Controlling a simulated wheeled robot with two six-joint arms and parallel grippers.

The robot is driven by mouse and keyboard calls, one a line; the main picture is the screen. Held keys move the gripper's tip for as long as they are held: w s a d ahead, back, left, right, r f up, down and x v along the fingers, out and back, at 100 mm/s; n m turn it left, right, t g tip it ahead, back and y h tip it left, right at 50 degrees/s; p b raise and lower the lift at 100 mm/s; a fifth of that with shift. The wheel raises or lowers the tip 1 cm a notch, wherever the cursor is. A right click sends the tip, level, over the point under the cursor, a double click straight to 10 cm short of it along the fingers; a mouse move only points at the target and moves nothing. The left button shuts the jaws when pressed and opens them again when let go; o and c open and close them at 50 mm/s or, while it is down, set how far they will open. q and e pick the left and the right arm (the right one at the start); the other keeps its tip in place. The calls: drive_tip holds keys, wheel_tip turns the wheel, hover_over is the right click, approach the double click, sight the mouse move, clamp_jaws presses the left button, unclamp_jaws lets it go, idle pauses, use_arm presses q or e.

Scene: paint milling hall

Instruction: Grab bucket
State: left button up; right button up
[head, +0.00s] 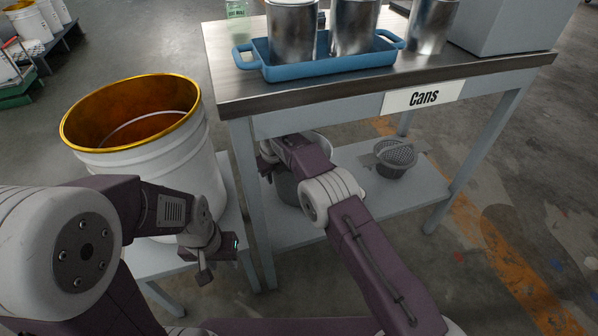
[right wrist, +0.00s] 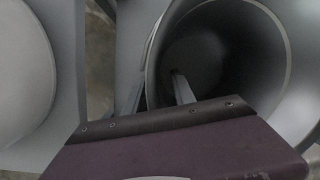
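A grey metal bucket (head: 287,190) stands on the lower shelf under the cans table, partly hidden by my right arm. In the right wrist view its open mouth (right wrist: 235,50) fills the right side. My right gripper (right wrist: 155,92) straddles the bucket's wall, one finger inside the mouth and one outside. The fingers look apart, with a gap around the wall. A large white bucket (head: 150,165) with an orange inside and yellow rim stands on a low stand at the left. My left gripper (head: 218,262) is beside its lower right; its finger gap is unclear.
The cans table (head: 300,92) carries a blue tray (head: 325,68) with metal cans and a grey box (head: 505,25). A dark strainer basket (head: 395,158) sits on the lower shelf (head: 350,205), right of my right arm. Table legs flank the shelf. Floor at the right is clear.

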clamp_jaws()
drive_tip(key=shift+r, duration=0.1)
idle(1.2)
